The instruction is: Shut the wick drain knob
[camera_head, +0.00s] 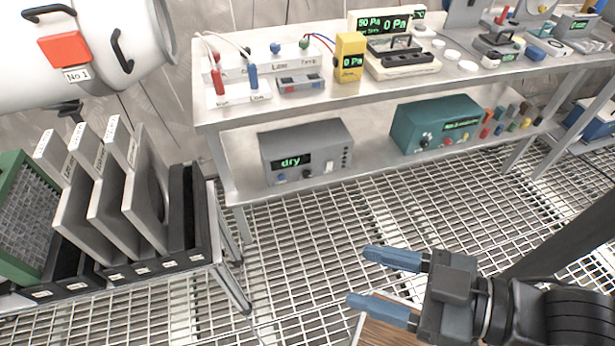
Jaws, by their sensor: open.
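I cannot tell for sure which knob is the wick drain knob, as the labels are too small to read. A grey box (330,131) on the lower shelf shows "dry" in green and has small knobs (308,173) under its display. On the bench top, a small white panel (232,97) carries a red knob (218,82) and a blue knob (252,77). My gripper (358,276) is at the lower right, over the floor grating. Its two blue fingers are apart and empty, pointing left, well clear of the bench and knobs.
The steel bench (213,119) has instruments on top and a teal box (412,118) on its lower shelf. A rack (196,257) of grey plates stands at the left, below a white cylinder (110,30). The grating (300,230) before the bench is mostly clear.

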